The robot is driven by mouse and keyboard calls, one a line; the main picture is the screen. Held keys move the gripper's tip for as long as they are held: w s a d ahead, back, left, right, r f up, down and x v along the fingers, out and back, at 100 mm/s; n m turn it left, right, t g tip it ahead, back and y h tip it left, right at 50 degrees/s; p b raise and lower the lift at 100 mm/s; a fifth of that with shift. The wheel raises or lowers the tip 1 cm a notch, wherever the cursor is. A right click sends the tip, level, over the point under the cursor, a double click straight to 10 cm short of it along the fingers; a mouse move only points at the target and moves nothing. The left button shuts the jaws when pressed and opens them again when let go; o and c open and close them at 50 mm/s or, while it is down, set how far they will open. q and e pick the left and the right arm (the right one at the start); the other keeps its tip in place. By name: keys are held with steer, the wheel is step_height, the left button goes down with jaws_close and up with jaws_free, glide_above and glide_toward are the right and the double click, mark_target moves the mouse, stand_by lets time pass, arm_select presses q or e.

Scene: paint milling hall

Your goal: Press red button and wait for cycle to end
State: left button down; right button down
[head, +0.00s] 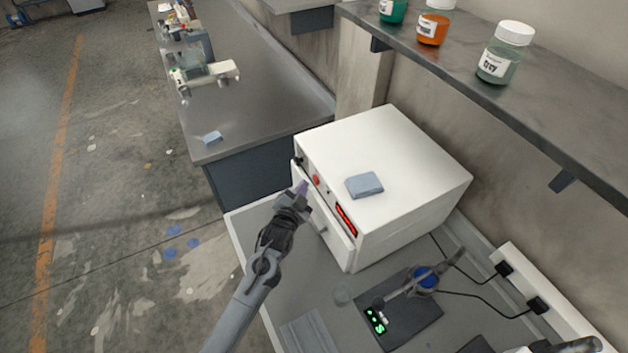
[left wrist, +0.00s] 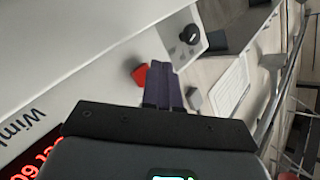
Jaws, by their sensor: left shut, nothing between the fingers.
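The white box-shaped machine (head: 385,150) stands on the bench, with a red button (head: 316,181) on its front panel. A lit red display (head: 346,220) sits on the same front, lower right of the button. My left gripper (head: 303,187) is shut and empty, its fingertips close to the panel beside the button. In the left wrist view the red button (left wrist: 140,75) shows just left of the shut purple fingers (left wrist: 162,84); whether they touch it I cannot tell. A black knob (left wrist: 189,34) is on the panel beyond.
A blue-grey block (head: 364,185) lies on the machine's top. A dark device with green digits (head: 376,320) and a stand with a blue part (head: 425,279) are on the bench to the right. Several jars (head: 505,52) stand on the shelf above.

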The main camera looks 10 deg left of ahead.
arm_select(q)
steer(key=shift+w+d, duration=0.1)
stand_by(0.6)
steer(key=shift+w+d, duration=0.2)
steer(key=shift+w+d, duration=0.3)
steer(key=shift+d, duration=0.1)
stand_by(0.9)
steer(key=shift+s+a, duration=0.1)
steer(key=shift+a, duration=0.05)
steer(key=shift+s+a+p, duration=0.5)
steer(key=shift+a, duration=0.05)
stand_by(0.4)
